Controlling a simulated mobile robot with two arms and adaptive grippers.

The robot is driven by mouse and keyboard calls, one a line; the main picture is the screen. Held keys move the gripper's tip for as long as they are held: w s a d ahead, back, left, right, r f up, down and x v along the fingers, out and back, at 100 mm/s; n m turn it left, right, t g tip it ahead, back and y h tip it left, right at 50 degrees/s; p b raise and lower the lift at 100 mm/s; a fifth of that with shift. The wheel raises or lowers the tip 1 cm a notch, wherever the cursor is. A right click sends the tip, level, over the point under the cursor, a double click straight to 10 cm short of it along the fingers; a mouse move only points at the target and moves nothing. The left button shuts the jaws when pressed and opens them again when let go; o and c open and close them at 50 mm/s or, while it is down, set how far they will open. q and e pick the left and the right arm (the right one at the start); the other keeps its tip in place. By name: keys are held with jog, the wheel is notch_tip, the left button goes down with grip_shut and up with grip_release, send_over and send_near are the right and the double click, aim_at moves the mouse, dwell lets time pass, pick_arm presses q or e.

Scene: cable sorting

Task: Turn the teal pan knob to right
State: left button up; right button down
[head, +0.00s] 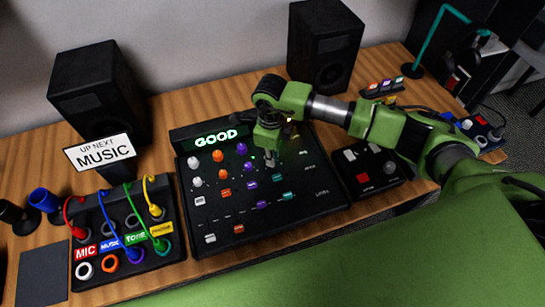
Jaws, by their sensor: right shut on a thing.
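The mixer (325,200) is a black console in the middle of the table, with white, orange, purple and teal columns. My right gripper (268,157) reaches down onto its upper part, right of the purple knobs (246,167). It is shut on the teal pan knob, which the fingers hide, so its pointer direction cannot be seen. A teal button (276,175) and a teal fader (290,195) show just below the fingertips. My left gripper is not in view.
A display reading GOOD (216,139) stands at the mixer's back edge. Left is a patch box (168,212) with coloured cables and a MUSIC sign (100,153). Right is a small black button panel (365,182). Two black speakers (90,95) (325,45) stand behind.

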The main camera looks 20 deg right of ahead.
jog(key=m+b, duration=0.1)
jog(key=m, duration=0.4)
jog(key=shift+b, duration=0.35)
dwell(0.4)
jog(key=c, duration=1.9)
grip_release()
jog(key=r, duration=1.2)
jog(key=shift+s+a, duration=0.1)
jog(key=shift+a, duration=0.15)
